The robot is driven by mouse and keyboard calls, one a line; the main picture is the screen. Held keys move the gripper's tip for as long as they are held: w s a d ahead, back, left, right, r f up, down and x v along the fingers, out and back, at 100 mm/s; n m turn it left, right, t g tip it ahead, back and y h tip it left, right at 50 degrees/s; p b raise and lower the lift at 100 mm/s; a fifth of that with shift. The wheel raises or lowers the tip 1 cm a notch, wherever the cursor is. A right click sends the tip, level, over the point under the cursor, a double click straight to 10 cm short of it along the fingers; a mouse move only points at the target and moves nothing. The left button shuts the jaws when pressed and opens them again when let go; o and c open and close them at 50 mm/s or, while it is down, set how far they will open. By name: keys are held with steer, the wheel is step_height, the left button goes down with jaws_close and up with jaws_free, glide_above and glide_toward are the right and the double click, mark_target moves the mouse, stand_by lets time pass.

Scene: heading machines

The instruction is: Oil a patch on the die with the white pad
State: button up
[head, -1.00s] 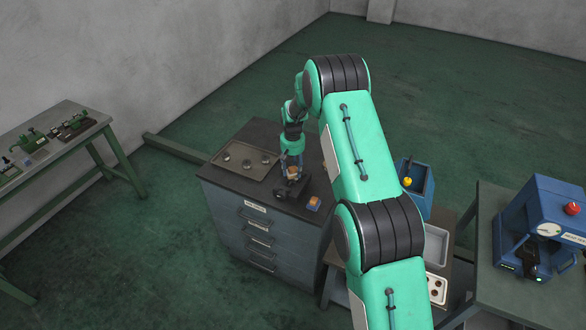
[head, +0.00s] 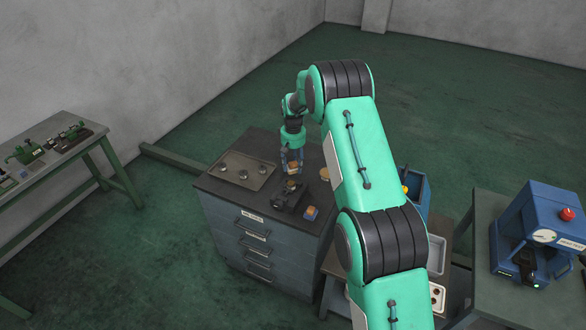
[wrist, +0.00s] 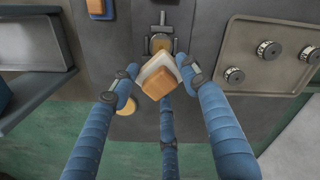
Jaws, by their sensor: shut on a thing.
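My gripper (wrist: 157,79) is shut on the white pad (wrist: 146,67), which has a tan block-shaped back. In the head view my gripper (head: 292,163) is over the dark cabinet top, above a black holder (head: 288,203). The die (wrist: 160,43) appears as a small round brassy piece in that holder, just beyond the pad in the wrist view. The pad looks raised clear of the die. The pad's underside is hidden, and I cannot see whether the die's face has oil on it.
A tray (head: 229,177) with several round metal parts lies left on the cabinet top. An orange-and-blue block (head: 311,213) lies right of the holder, and a round tan piece (head: 325,173) behind. A blue machine (head: 536,235) stands far right.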

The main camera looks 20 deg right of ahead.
steer(key=shift+r, duration=0.9)
steer(key=shift+f+b, duration=0.2)
steer(key=shift+b, duration=0.7)
steer(key=shift+r+b, duration=0.15)
steer(key=shift+b, duration=0.15)
